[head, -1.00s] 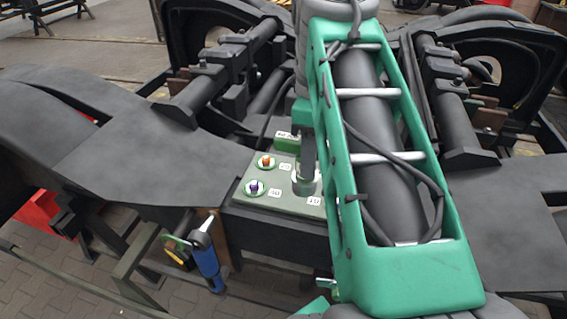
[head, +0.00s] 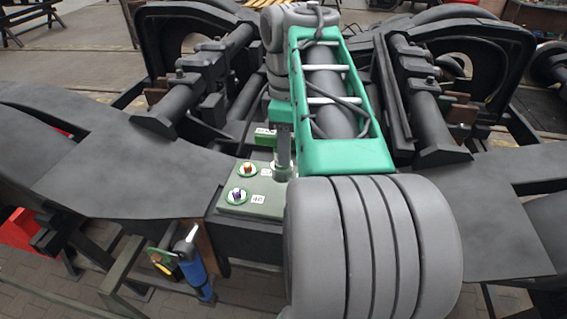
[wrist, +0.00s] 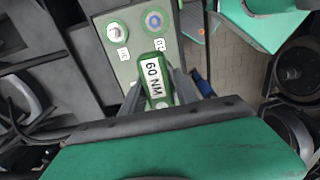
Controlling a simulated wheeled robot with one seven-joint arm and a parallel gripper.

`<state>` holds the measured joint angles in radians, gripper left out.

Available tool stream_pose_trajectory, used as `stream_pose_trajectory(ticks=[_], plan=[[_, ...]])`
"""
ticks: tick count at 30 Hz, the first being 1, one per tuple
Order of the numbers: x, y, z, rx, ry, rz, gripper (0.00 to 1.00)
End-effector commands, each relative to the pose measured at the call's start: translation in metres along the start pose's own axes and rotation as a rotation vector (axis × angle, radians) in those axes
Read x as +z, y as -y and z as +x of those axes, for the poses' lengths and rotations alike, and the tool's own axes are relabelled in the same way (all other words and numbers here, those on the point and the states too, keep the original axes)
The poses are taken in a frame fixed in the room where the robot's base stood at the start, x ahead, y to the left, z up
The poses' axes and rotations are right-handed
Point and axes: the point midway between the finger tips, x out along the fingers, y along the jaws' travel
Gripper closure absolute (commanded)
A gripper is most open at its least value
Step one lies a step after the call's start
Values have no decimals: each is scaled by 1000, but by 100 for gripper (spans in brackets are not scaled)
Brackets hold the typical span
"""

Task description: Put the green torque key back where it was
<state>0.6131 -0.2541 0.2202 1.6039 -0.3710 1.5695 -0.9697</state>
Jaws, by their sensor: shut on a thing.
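The green torque key (wrist: 157,78) bears a white "60 NM" label and sits between the two dark fingers of my gripper (wrist: 163,92) in the wrist view. My gripper (head: 281,152) is shut on it over the back edge of the grey-green panel (head: 262,208). The key's green top also shows in the head view (head: 264,138), left of the fingers.
Dark bogie frames (head: 125,170) spread left and right of the panel. A blue-handled tool (head: 200,272) and a yellow item (head: 163,266) hang at its front left. A red box (head: 20,230) stands at far left. My arm hides the panel's right part.

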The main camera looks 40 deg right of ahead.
Motion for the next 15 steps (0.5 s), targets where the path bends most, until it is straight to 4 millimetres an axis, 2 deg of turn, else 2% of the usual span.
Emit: stream_pose_trajectory(ticks=[1, 3, 10, 12, 15], plan=[[-4, -10, 27, -2, 0, 0, 100], [-7, -22, 41, -2, 0, -1, 100], [-14, -43, 62, -1, 0, 0, 100], [-15, -43, 78, 0, 0, 0, 100], [-15, -43, 90, 1, 0, -1, 100]])
